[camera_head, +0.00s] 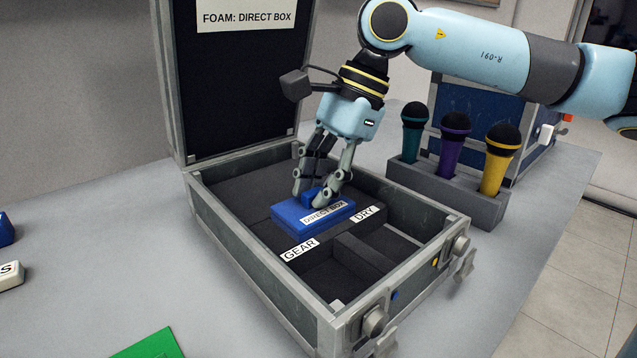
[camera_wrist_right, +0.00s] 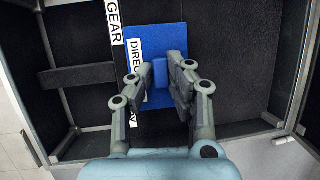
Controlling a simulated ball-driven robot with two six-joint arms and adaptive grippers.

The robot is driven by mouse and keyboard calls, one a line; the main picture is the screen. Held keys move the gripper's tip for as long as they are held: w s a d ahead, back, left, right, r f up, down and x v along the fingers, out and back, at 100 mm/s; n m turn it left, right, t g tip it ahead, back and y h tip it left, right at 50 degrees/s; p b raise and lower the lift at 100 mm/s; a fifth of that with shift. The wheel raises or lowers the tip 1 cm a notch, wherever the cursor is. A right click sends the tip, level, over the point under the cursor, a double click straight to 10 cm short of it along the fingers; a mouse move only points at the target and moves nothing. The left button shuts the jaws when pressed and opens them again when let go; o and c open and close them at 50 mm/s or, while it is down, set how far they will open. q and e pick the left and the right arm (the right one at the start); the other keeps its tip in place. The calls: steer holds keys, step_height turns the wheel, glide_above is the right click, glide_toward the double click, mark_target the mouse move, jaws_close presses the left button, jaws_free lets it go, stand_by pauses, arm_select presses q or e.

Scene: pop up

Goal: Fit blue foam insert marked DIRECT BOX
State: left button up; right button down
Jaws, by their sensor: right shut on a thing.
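The blue foam insert (camera_head: 313,214) has a white label reading DIRECT BOX and a raised blue grip block on top. My right gripper (camera_head: 321,198) is shut on that block, inside the open case (camera_head: 240,243). In the right wrist view the fingers (camera_wrist_right: 162,78) close on either side of the block, and the blue insert (camera_wrist_right: 172,36) lies flat below them. Its label is partly covered by a finger. The insert is over the black foam beside the GEAR label (camera_head: 300,249) and DRY label (camera_head: 364,214). I cannot tell whether it is seated or just above. My left gripper is not in view.
The case lid (camera_head: 232,95) stands open at the back with a sign reading FOAM: DIRECT BOX. A grey holder (camera_head: 447,188) with three microphones stands right of the case. A green item (camera_head: 150,346) lies at the front. The table left of the case is mostly clear.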

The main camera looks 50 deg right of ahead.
steer(key=shift+f+b, duration=0.4)
steer(key=shift+f, duration=0.1)
steer(key=c, duration=1.2)
jaws_free()
steer(key=shift+r, duration=0.1)
step_height(320, 180, up, 10)
steer(key=shift+f, duration=0.1)
